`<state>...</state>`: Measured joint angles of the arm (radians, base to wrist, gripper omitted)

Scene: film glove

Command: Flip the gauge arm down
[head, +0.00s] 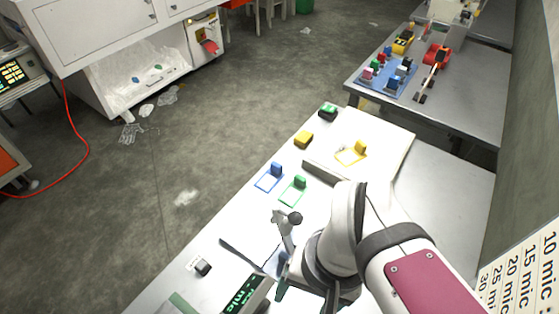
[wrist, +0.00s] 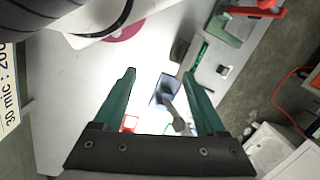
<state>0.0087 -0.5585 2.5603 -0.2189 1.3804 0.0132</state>
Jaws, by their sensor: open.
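The gauge arm (head: 285,230) is a grey lever with a dark round knob. It stands raised beside my wrist in the head view. In the wrist view a grey lever (wrist: 178,117) reaches from a dark block (wrist: 166,88) towards the palm, between the fingers. My gripper (wrist: 159,75) is open, with its green fingers on either side of the lever and nothing held. I cannot tell whether a finger touches it. In the head view my wrist partly hides the gripper (head: 305,291) and the gauge's base. A readout with green letters (head: 245,295) stands to the left.
A small dark block (head: 203,267) lies left of the gauge. Blue (head: 275,170), green (head: 299,184) and yellow (head: 360,148) blocks stand on the far part of the bench, near a pale board (head: 385,130). The bench's left edge drops to open floor.

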